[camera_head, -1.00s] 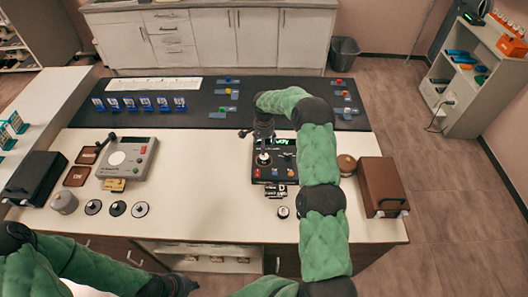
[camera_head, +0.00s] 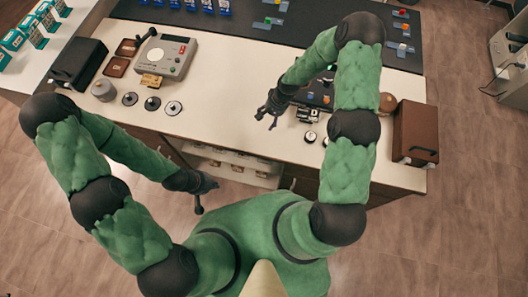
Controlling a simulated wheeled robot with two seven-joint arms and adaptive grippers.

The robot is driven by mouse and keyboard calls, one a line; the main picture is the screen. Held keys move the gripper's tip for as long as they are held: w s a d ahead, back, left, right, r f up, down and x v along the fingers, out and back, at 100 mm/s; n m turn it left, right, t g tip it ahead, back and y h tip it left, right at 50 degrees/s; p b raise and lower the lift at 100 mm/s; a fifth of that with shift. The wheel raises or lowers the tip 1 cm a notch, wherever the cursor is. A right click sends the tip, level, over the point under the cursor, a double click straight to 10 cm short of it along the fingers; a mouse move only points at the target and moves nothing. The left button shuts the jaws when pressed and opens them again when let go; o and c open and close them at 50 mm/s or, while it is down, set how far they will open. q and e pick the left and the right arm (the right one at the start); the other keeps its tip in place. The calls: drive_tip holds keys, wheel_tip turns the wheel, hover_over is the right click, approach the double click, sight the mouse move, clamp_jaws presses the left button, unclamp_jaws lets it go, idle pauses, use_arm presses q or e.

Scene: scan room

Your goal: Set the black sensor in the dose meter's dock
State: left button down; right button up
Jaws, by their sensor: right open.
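A grey instrument (camera_head: 164,55) with a pale round plate and a black lever stands at the back left. A black unit (camera_head: 318,98) with coloured buttons is partly hidden by my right arm. I cannot tell which is the dose meter, and its dock is not clear. A small black module (camera_head: 305,116) lies in front of the black unit; I cannot tell whether it is the black sensor. My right gripper (camera_head: 265,118) is open and empty, left of the module and apart from it. My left gripper (camera_head: 208,197) is open and empty, off the table's front edge.
A black case (camera_head: 78,63) is at left, a brown box (camera_head: 415,133) at right. Small round pieces (camera_head: 311,138) lie near the front edge. The table's middle is clear.

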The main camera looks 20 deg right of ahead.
drive_tip(key=s+a, duration=0.2)
drive_tip(key=s, duration=0.1)
drive_tip(key=s+a+f+n, duration=0.1)
drive_tip(key=s, duration=0.2)
drive_tip(key=s+a+n, duration=0.1)
drive_tip(key=s+a, duration=0.1)
drive_tip(key=s, duration=0.1)
drive_tip(key=shift+s+a+f+y, duration=0.3)
drive_tip(key=shift+s+f, duration=0.1)
drive_tip(key=s+a+n, duration=0.2)
drive_tip(key=s+a, duration=0.1)
drive_tip(key=s, duration=0.7)
drive_tip(key=shift+s+r, duration=0.25)
drive_tip(key=shift+r, duration=0.15)
